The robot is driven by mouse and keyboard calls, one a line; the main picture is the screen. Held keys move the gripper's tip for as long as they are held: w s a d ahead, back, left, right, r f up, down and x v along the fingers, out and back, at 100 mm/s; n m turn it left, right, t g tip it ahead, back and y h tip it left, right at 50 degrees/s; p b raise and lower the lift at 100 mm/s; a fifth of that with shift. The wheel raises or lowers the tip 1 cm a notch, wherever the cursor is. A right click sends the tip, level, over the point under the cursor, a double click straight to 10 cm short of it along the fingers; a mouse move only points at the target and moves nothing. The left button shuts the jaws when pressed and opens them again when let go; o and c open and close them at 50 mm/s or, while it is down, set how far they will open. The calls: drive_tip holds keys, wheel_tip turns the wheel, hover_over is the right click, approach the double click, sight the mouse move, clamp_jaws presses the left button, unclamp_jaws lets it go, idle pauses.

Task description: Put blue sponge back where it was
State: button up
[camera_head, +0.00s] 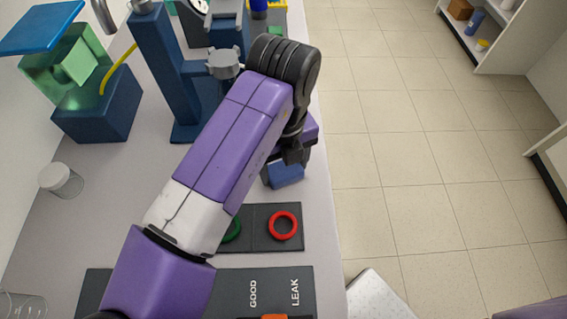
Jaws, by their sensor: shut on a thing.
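The blue sponge (286,175) is in my gripper (285,164), near the right edge of the bench. My gripper is shut on it, and my arm and wrist partly hide the jaws. I cannot tell whether the sponge touches the bench top or is held just above it.
Below the sponge, a dark panel (260,243) holds a red ring (283,225) and a green ring (233,230). Nearer is a dark board (244,297) marked GOOD and LEAK. A blue stand (167,75), a tank rig (95,110) and a clear jar (61,180) stand left.

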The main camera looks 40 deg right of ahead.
sight(284, 168)
drive_tip(key=o, duration=1.3)
drive_tip(key=shift+f, duration=0.1)
wheel_tip(284, 168, up, 12)
drive_tip(key=shift+r+p, duration=0.2)
drive_tip(key=shift+p, duration=0.15)
